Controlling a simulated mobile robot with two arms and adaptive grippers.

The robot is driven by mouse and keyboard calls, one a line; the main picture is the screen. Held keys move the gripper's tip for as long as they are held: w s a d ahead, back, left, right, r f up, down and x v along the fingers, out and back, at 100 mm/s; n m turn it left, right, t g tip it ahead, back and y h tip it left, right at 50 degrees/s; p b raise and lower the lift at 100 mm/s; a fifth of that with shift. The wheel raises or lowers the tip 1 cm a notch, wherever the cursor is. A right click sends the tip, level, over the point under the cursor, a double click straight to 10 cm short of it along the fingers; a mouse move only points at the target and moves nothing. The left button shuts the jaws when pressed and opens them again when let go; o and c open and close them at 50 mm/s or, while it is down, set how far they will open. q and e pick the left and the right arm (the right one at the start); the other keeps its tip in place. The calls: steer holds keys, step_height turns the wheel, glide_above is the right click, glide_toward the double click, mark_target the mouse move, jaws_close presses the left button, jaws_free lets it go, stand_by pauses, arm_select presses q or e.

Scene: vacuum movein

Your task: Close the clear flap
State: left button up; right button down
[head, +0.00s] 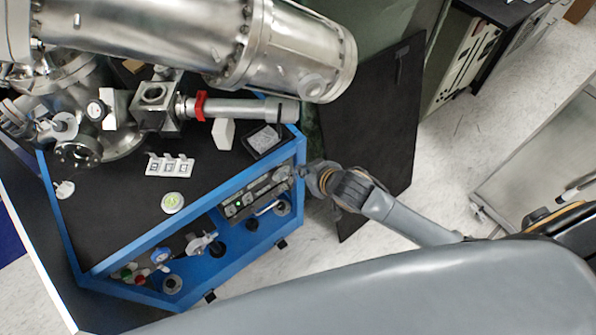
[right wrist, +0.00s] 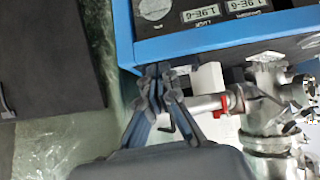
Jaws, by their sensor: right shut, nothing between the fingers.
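I cannot pick out the clear flap with certainty. A small black-framed piece with a pale, glossy face (head: 264,141) lies near the right corner of the blue-edged bench (head: 120,262); I cannot tell whether it is the flap. My right gripper (head: 301,171) is just outside that corner, its fingertips at the blue edge. In the right wrist view its fingers (right wrist: 160,72) meet at the tips, with nothing between them, in front of the blue edge (right wrist: 205,40). I cannot tell whether they touch it. My left gripper is not in view.
A large steel vacuum tube (head: 190,40) overhangs the bench's back. A white block (head: 223,134), a white three-part holder (head: 170,166) and a round green-faced gauge (head: 172,203) are on the bench. A dark panel (head: 385,130) stands to the right.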

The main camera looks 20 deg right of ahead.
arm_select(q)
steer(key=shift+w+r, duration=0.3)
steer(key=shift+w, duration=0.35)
arm_select(e)
step_height(320, 180, down, 6)
steer(key=w, duration=0.3)
steer(key=shift+a+f, duration=0.25)
steer(key=shift+a, duration=0.05)
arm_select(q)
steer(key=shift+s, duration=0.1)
